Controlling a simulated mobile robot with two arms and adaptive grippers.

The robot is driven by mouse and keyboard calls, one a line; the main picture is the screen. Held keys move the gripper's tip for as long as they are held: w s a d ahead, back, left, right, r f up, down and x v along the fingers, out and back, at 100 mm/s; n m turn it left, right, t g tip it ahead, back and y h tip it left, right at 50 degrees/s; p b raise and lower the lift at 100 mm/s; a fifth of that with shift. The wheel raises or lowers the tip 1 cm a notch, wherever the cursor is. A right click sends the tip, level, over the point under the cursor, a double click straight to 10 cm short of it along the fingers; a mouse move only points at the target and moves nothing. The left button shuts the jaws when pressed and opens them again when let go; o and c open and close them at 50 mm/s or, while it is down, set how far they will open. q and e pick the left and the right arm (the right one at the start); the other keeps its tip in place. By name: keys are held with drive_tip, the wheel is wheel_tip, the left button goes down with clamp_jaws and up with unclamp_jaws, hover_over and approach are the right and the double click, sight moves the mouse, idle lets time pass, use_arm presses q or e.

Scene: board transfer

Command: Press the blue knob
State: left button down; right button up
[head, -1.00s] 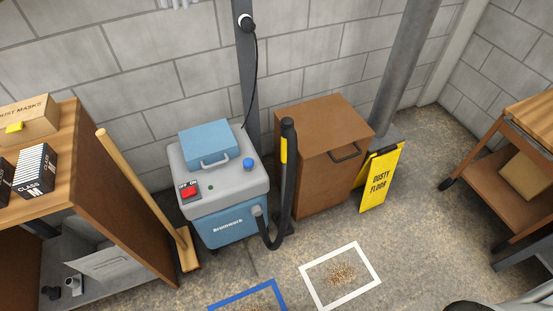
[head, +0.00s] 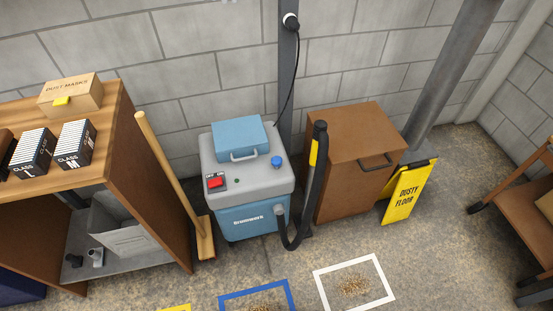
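The blue knob (head: 276,161) is a small round cap on the grey top of the vacuum machine (head: 217,156), near its right edge. A red switch (head: 215,182) sits on the same top at the front left, with a small green dot beside it. A blue lid with a handle (head: 239,136) rises at the back of the top. The machine's lower body is blue with a label. Nothing covers the knob. Neither of my grippers shows in the head view.
A black hose with a yellow band (head: 313,152) stands at the machine's right, before a brown cabinet (head: 353,123). A yellow sign (head: 406,192) stands further right. A broom (head: 170,175) and wooden shelf (head: 120,116) are at the left. White (head: 388,294) and blue (head: 290,289) floor frames hold debris.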

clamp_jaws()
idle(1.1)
